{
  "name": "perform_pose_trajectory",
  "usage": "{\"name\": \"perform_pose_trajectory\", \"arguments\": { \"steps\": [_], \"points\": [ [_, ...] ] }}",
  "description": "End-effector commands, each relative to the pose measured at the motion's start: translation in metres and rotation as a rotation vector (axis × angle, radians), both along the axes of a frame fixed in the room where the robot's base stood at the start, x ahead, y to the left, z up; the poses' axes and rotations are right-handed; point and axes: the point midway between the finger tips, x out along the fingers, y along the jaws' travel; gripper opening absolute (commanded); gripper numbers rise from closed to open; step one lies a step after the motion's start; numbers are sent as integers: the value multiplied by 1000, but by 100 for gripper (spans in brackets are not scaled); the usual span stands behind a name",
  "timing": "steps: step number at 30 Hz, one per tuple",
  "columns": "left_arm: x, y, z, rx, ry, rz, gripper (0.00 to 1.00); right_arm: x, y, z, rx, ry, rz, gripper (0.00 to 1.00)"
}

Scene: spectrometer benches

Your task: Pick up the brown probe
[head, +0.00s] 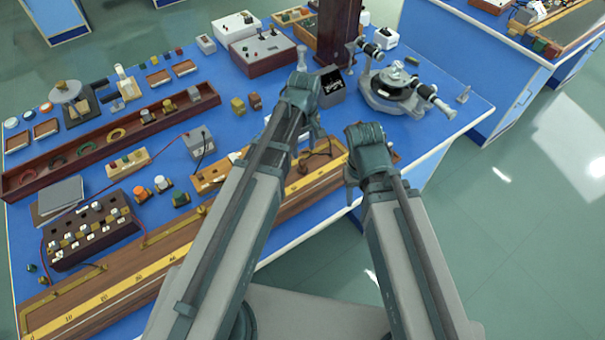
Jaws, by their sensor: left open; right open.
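I cannot single out a brown probe with certainty. A small brown piece (255,101) stands on the blue bench beside an olive one (238,106), left of my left arm; it is too small to tell what it is. My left gripper (316,128) is over the middle of the bench, mostly hidden by its own wrist. My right gripper (350,178) is near the bench's front edge, above the right end of the long wooden scale. Both are open, and I see nothing held in them. My arms hide part of the bench.
A spectrometer (392,88) stands at the right. A grey control box (262,52) is at the back. A long brown tray (90,150), a dark plug box (92,232) and the wooden scale (110,290) fill the left. Some blue bench top (440,118) is clear at right.

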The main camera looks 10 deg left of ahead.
Motion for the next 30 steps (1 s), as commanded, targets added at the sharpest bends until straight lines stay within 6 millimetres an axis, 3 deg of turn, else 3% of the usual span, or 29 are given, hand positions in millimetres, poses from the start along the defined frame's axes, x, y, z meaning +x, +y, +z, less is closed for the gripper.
{"name": "perform_pose_trajectory", "arguments": {
  "steps": [1,3,14,24,30],
  "points": [
    [0,0,-14,0,0,0,59,0,0,-14,0,0,0,50],
    [0,0,-20,0,0,0,59,0,0,-20,0,0,0,50],
    [0,1,-26,0,0,0,59,0,0,-26,0,0,0,50],
    [-2,3,-67,0,0,0,59,0,0,-67,0,0,0,50],
    [-2,3,-74,0,0,0,59,0,0,-74,0,0,0,50]
  ]
}}
